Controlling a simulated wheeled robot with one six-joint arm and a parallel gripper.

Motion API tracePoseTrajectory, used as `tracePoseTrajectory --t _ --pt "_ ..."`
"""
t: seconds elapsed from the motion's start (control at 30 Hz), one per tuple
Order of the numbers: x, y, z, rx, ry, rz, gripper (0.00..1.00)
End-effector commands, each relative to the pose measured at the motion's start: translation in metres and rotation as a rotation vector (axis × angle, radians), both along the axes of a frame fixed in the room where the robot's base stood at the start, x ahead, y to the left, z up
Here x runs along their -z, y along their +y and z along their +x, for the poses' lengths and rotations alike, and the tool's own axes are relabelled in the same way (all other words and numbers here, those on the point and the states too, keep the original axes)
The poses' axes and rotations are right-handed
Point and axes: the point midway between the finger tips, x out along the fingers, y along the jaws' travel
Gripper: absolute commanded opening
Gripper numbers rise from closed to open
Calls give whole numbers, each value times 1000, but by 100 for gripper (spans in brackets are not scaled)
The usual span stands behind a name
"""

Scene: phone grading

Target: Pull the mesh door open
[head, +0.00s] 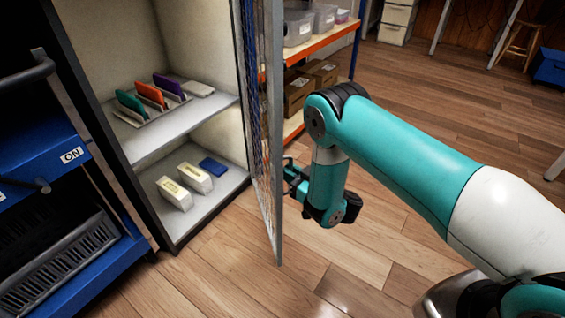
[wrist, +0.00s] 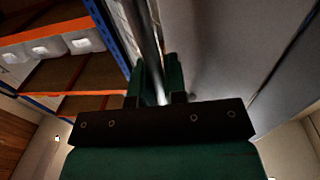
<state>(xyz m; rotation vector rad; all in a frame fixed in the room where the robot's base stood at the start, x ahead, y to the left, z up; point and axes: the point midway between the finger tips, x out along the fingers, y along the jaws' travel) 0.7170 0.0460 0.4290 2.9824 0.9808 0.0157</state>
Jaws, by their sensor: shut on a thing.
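The mesh door (head: 263,150) of the light-lined cabinet (head: 195,110) stands wide open, swung out toward me and seen nearly edge-on in the head view. My gripper (head: 291,180) is at the door's outer side, low near its free edge. In the wrist view my gripper (wrist: 158,85) has its green fingers closed around a grey upright bar of the door (wrist: 150,45). Whether this bar is a handle or the frame cannot be told. In the head view the door and my wrist hide the exact grip.
The cabinet's upper shelf holds a rack of coloured phones (head: 152,98); below lie two white boxes (head: 195,177) and a blue item (head: 213,167). A blue cart (head: 60,170) stands left. Orange-edged shelving (head: 325,45) stands behind the door. Wooden floor (head: 340,270) is clear in front.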

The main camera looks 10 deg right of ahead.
Motion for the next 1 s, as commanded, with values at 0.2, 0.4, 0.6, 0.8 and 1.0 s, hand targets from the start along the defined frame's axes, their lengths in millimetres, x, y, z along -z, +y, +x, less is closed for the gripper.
tracePoseTrajectory --t 0.2,0.4,0.6,0.8,1.0 --pt "-5 -7 1 -30 1 1 0" --pt "-3 -8 -1 -36 5 1 0" --pt "-2 -8 -2 -37 7 1 0" --pt "-1 -8 -2 -36 9 0 37" --pt "-2 -8 -2 -35 9 -2 37"
